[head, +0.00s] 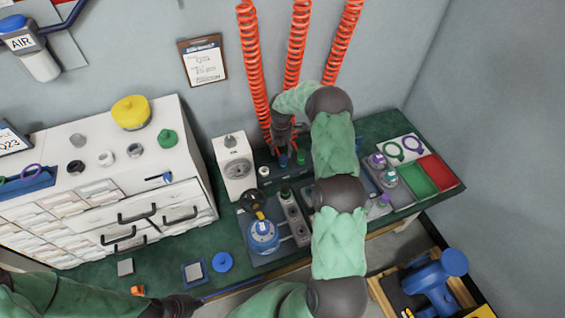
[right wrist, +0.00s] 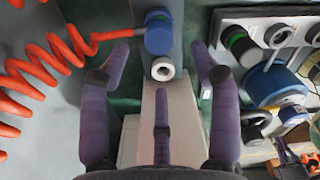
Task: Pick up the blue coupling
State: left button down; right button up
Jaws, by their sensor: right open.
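The blue coupling (right wrist: 158,33) sits on the end of a red coiled hose, ahead of and between the fingertips of my right gripper (right wrist: 160,56) in the right wrist view. The fingers are spread, with nothing between them; I cannot tell the exact gap to the coupling. In the head view the blue coupling (head: 283,160) shows at the back of the bench, just below my right gripper (head: 284,138), which my arm partly hides. My left gripper (head: 182,306) is at the bottom edge, left of centre; its fingers are not clear.
A white ring (right wrist: 163,69) lies close to the coupling, beside a white box (head: 234,168). A green coupling (head: 300,157) is to the right. A blue valve (head: 263,237) stands in front. Red coiled hoses (head: 252,70) hang behind. White drawers (head: 110,190) stand left.

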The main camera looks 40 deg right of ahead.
aim_at(283, 157)
jog(key=f+b, duration=0.1)
jog(key=f, duration=0.6)
jog(key=shift+d+b, duration=0.2)
jog(key=shift+b, duration=0.2)
grip_shut()
